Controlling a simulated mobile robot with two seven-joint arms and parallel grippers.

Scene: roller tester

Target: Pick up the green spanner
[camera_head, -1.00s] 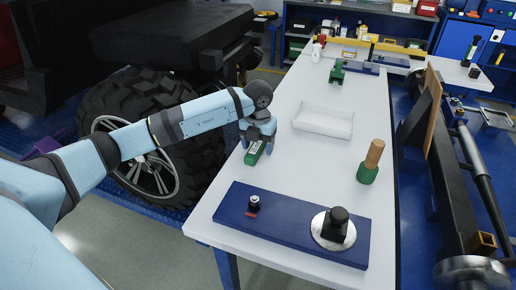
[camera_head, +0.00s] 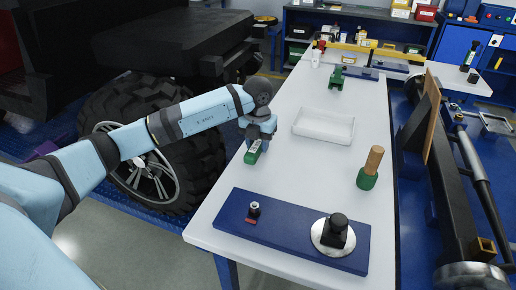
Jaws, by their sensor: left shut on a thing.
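My left gripper (camera_head: 259,134) reaches over the left edge of the white table and points down. It is shut on a small green piece with a pale label (camera_head: 252,157). This piece is probably the green spanner, but the fingers hide part of it and its full shape does not show. It is at or just above the table top; I cannot tell whether it touches. My right gripper is not in view.
A white tray (camera_head: 324,137) lies right of the gripper. A green-based wooden handle (camera_head: 370,168) stands farther right. A blue board (camera_head: 275,228) with black fittings lies in front. A green object (camera_head: 336,79) stands behind. The table between is clear.

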